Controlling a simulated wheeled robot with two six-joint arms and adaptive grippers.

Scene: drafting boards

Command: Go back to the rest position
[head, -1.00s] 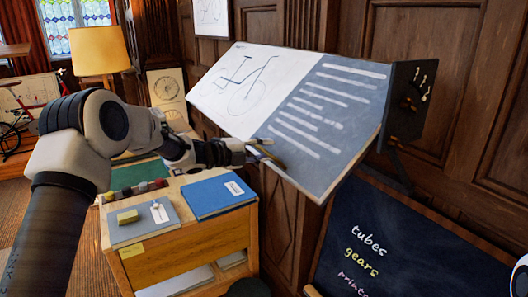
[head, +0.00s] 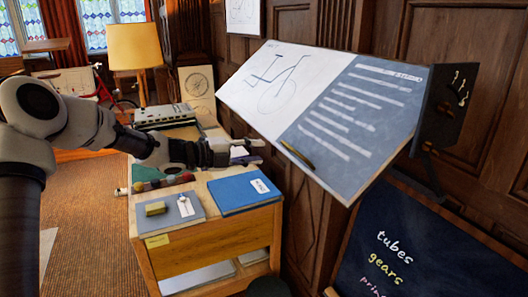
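My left arm comes in from the left, and its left gripper (head: 243,151) is over the far part of the wooden cabinet, left of the tilted drafting board (head: 372,130). Its small fingertips look spread apart with nothing held between them. A dark yellowish pen-like stick (head: 297,154) lies at the lower left edge of the board, apart from the gripper. My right gripper is not in view.
The wooden cabinet (head: 215,245) carries a blue folder (head: 243,194), a grey pad with a yellow block (head: 156,208), and several small colored pieces. A chalkboard (head: 430,250) is at lower right.

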